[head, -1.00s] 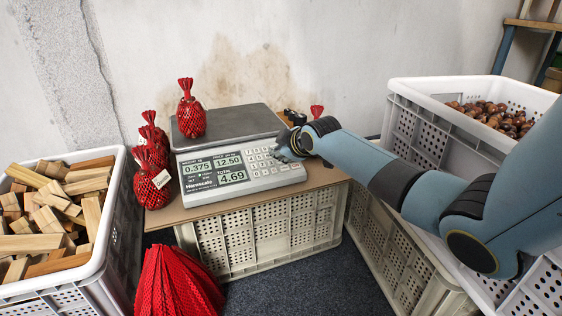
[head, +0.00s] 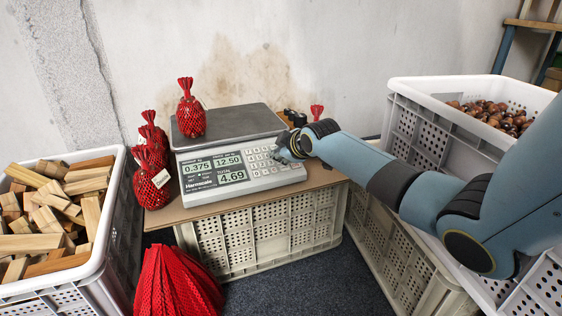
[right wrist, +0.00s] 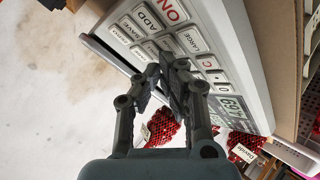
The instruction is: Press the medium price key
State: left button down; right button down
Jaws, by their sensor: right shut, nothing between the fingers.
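The price scale (head: 240,186) stands on the board, its display reading 0.375, 12.50 and TOTAL 4.69. A filled red net bag (head: 191,112) stands upright on its weighing plate. My right gripper (head: 282,154) is shut and empty, over the right part of the keypad. In the right wrist view the closed fingertips (right wrist: 172,76) are at the keys; I cannot tell whether they touch one. I cannot make out the medium key's label. My left gripper is not in view.
Several tied red net bags (head: 150,180) stand left of the scale. A crate of wood blocks (head: 105,250) is at the left, a crate of chestnuts (head: 430,100) at the right. An empty-looking red net (head: 175,285) hangs in front. A wall is behind.

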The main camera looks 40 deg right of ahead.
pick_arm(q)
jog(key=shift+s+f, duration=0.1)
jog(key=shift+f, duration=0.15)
pick_arm(e)
jog(key=shift+w+f, duration=0.1)
jog(key=shift+f, duration=0.3)
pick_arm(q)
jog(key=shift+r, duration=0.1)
pick_arm(e)
jog(key=shift+r, duration=0.1)
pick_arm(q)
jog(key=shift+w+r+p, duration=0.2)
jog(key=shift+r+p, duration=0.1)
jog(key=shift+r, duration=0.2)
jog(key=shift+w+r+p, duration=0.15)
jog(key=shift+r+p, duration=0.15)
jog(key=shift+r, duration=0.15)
pick_arm(e)
jog(key=shift+s+r, duration=0.25)
jog(key=shift+r, duration=0.45)
